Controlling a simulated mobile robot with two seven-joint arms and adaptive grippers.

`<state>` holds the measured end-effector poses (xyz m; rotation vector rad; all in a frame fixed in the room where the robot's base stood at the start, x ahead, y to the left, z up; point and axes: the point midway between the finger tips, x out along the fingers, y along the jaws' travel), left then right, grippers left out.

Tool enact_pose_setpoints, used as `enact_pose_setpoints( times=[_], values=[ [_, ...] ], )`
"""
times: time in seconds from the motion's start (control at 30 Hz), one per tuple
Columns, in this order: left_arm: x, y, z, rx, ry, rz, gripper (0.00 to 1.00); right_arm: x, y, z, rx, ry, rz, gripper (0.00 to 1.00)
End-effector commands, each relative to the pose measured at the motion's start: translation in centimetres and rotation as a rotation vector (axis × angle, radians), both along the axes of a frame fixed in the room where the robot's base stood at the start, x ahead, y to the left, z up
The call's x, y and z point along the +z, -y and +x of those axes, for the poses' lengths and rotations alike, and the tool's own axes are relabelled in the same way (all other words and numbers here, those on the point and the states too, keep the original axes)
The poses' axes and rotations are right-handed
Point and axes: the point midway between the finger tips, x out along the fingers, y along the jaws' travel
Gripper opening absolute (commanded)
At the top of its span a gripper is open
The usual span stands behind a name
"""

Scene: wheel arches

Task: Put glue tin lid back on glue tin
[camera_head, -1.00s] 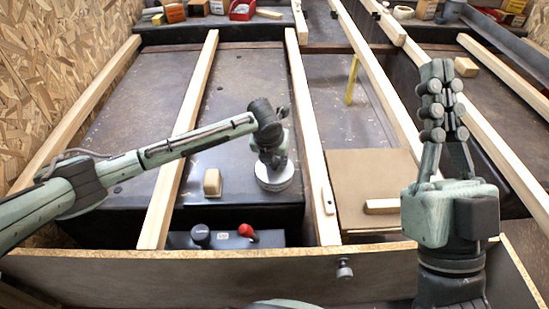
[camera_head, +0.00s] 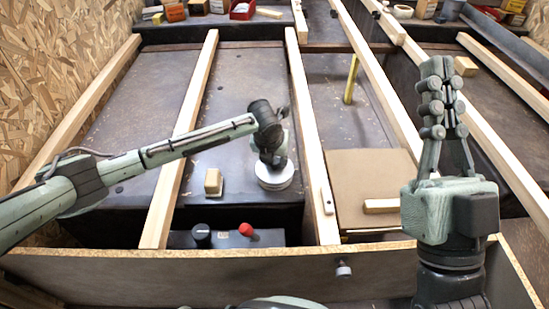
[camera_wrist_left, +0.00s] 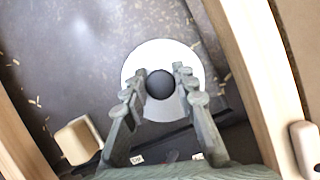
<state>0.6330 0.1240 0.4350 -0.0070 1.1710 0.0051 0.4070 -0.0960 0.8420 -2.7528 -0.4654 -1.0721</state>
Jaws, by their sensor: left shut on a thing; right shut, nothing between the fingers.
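A round white glue tin (camera_head: 275,179) stands on the dark surface between two wooden beams. Its round white lid (camera_wrist_left: 135,67) with a dark ball-like knob (camera_wrist_left: 159,84) shows from above in the left wrist view. My left gripper (camera_head: 272,160) points down over the tin, and in the wrist view its fingers (camera_wrist_left: 160,82) are shut on the lid's knob. The lid appears to be at the tin's top; whether it sits fully down cannot be told. My right gripper (camera_head: 440,75) points up at the right, shut and empty, away from the tin.
A small tan block (camera_head: 213,182) lies left of the tin. Long wooden beams (camera_head: 312,150) run on both sides. A black box with a red knob (camera_head: 246,229) is in front. A brown board (camera_head: 375,175) lies to the right. A yellow stick (camera_head: 351,80) stands farther back.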

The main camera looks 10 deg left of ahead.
Motion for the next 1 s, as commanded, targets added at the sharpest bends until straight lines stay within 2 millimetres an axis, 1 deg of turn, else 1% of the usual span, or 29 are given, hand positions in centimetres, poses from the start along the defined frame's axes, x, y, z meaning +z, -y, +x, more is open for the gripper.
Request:
enact_pose_setpoints(
  times=[0.3,0.33,0.5,0.83,0.93,1.0],
  values=[
    [0.0,0.0,0.0,0.0,0.0,0.0,0.0,0.2,0.0,0.0,0.0,0.0,0.0,0.0],
    [0.0,0.0,0.0,0.0,0.0,0.0,0.29,0.2,0.0,0.0,0.0,0.0,0.0,0.0],
    [0.0,0.0,0.0,0.0,0.0,0.0,0.51,0.2,0.0,0.0,0.0,0.0,0.0,0.0],
    [0.2,0.0,0.0,0.0,0.0,0.0,0.51,0.2,0.0,0.0,0.0,0.0,0.0,0.0],
    [1.0,0.0,-0.3,0.0,0.001,0.0,0.51,0.2,0.0,0.0,0.0,0.0,0.0,0.0],
    [2.0,0.0,-0.7,0.0,0.002,-0.001,0.51,0.2,0.0,0.0,0.0,0.0,0.0,0.0]
  ],
)
